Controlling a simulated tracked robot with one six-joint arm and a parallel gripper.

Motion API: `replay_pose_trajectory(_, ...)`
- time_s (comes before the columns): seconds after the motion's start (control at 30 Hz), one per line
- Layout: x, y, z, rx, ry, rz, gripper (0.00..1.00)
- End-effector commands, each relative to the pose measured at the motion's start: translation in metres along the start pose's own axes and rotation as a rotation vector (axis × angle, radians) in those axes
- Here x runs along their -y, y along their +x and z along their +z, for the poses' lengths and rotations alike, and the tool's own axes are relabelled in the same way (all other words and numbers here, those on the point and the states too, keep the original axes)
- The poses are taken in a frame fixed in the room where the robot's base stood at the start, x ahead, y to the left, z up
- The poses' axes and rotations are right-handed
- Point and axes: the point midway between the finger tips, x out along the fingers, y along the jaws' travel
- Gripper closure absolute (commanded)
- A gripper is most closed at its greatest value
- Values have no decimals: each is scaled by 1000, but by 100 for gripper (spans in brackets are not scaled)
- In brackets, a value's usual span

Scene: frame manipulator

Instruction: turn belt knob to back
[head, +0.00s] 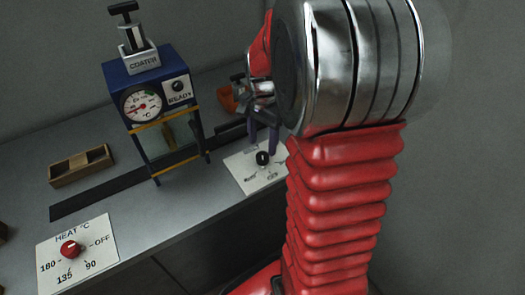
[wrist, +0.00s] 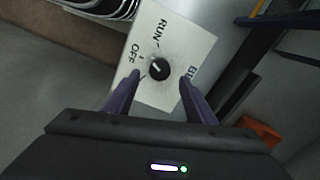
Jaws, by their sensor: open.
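The belt knob is a small black knob (head: 262,158) on a white plate (head: 247,174) at the right end of the bench. In the wrist view the knob (wrist: 159,68) sits near the middle of the plate (wrist: 185,40). RUN and OFF are readable there; a third label starting with B is partly hidden by the right finger. A pale mark shows on the knob, but its exact direction is hard to tell. My gripper (head: 263,132) is open, just above the knob. In the wrist view the purple fingertips of my gripper (wrist: 159,77) lie on either side of the knob, apart from it.
A blue coater unit (head: 150,85) with a gauge stands over a dark belt strip (head: 100,192). An orange object (head: 227,98) lies behind my gripper.

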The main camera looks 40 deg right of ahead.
Motion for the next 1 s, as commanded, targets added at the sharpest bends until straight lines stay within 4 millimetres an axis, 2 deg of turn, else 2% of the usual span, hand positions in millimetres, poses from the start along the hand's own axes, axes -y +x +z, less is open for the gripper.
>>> replay_pose_trajectory(0.1,-1,19,0,2,0,3,50)
replay_pose_trajectory(0.3,0,41,0,1,0,2,50)
replay_pose_trajectory(0.7,0,46,0,0,0,0,50)
replay_pose_trajectory(1.0,0,46,0,0,0,0,71)
